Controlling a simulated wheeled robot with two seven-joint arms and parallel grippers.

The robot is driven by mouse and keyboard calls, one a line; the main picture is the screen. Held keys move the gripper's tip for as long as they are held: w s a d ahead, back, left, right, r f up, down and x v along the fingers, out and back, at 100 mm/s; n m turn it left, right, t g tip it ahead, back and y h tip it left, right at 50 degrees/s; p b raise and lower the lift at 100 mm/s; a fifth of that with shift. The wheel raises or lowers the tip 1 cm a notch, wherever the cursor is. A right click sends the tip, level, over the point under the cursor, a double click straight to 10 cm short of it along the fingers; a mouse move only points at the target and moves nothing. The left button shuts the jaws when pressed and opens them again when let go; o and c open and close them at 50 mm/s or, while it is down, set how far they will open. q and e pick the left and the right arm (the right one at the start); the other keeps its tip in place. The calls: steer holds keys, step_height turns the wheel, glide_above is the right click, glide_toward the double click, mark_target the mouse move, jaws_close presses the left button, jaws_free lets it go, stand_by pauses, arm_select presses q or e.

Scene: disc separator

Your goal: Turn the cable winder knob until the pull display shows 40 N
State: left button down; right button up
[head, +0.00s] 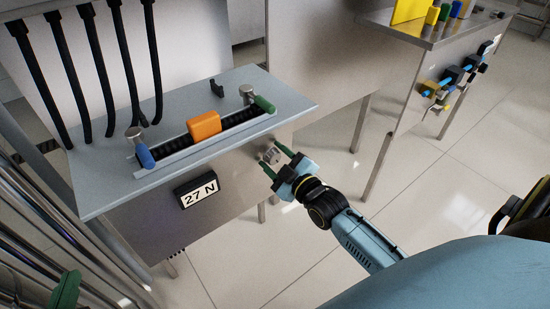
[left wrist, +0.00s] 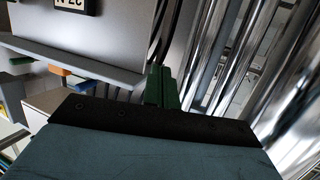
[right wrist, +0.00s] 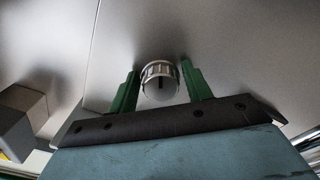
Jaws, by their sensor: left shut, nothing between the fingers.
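The pull display (head: 198,190) on the front of the bench reads 27 N. The silver cable winder knob (head: 271,155) is on the same front panel, to the right of the display. In the right wrist view the ribbed knob (right wrist: 160,82), with a dark mark on its face, sits between the green fingers of my right gripper (right wrist: 160,85). A small gap shows on each side, so this gripper is open around the knob. My left gripper (head: 66,290) is at the lower left of the head view, away from the bench, shut and empty; its green fingers (left wrist: 162,87) are together in the left wrist view.
On the bench top (head: 120,185), an orange block (head: 204,125) sits on a dark track between a blue clamp (head: 143,152) and a green one (head: 263,104). Black cables (head: 90,70) hang behind. Metal pipes (head: 60,230) stand near my left gripper. Another bench (head: 425,40) is at the upper right.

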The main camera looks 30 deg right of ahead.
steer(key=c, duration=0.7)
steer(key=shift+o, duration=0.2)
steer(key=m+p, duration=0.2)
steer(key=shift+r+p, duration=0.1)
steer(key=shift+p, duration=0.2)
arm_select(q)
steer(key=s+a+f+g+y+p, duration=0.25)
steer(key=s+a+f+g, duration=0.35)
steer(key=s+f+g, duration=0.6)
arm_select(e)
steer(key=shift+m+b, duration=0.3)
steer(key=shift+m, duration=0.8)
steer(key=m+p, duration=0.3)
steer(key=m, duration=0.2)
steer(key=shift+a, duration=0.1)
arm_select(q)
steer(key=a+f+y, duration=0.1)
steer(key=a+f, duration=0.2)
steer(key=f, duration=0.6)
steer(key=shift+a+n+p, duration=0.25)
steer(key=shift+n+p, duration=0.05)
steer(key=shift+p, duration=0.15)
arm_select(e)
steer(key=shift+m, duration=1.2)
arm_select(q)
steer(key=shift+f+y, duration=0.15)
steer(key=shift+y, duration=0.1)
